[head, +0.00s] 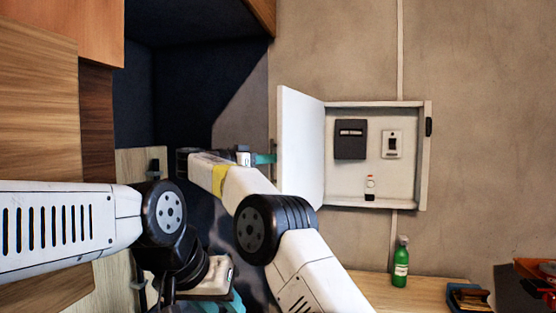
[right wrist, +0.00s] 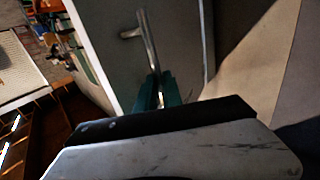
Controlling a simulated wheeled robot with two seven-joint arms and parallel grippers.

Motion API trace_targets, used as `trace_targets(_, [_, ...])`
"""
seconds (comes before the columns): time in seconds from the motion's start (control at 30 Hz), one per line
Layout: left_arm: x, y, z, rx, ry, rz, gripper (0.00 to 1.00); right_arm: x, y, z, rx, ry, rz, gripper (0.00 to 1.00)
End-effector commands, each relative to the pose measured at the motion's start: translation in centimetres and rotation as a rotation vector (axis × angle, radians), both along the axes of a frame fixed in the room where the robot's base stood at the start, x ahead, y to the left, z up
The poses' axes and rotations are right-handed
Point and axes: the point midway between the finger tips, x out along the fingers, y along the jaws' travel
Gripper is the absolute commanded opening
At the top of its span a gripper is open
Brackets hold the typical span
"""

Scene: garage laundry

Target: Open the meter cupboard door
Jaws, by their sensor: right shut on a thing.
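The meter cupboard (head: 427,160) is a shallow white box on the wall. Its white door (head: 300,150) stands swung out to the left, so the inside is in plain view. My right gripper (head: 265,158) is at the door's outer face, shut on the metal bar handle (head: 274,152). In the right wrist view, the teal fingers (right wrist: 158,92) close around the lower part of the handle (right wrist: 147,42), with the door panel (right wrist: 110,55) behind. My left gripper (head: 232,302) hangs low at the bottom, away from the cupboard; its jaw gap is not clear.
Inside the cupboard are a dark meter (head: 350,139), a switch (head: 392,144) and a small bottle (head: 370,188). A green bottle (head: 400,262) stands on the wooden worktop (head: 430,291) below. A dark tray (head: 467,298) is at the lower right. The wall right of the cupboard is clear.

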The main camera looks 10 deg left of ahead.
Motion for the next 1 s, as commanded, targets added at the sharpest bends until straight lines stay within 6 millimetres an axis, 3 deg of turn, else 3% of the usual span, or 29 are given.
trace_targets(0.23, [0.00, 0.00, 0.00, 0.000, 0.000, 0.000, 0.36, 0.14, -0.51, 0.57, -0.003, -0.011, -0.004, 0.00])
trace_targets(0.27, [0.00, 0.00, 0.00, 0.000, 0.000, 0.000, 0.36, 0.14, -0.51, 0.58, -0.003, -0.011, -0.004, 0.14])
trace_targets(0.37, [0.00, 0.00, 0.00, 0.000, 0.000, 0.000, 0.36, 0.11, -0.48, 0.50, -0.002, -0.009, -0.004, 0.32])
trace_targets(1.0, [0.00, 0.00, 0.00, 0.000, 0.000, 0.000, 0.36, -0.14, -0.80, 0.31, -0.002, -0.003, 0.022, 0.32])
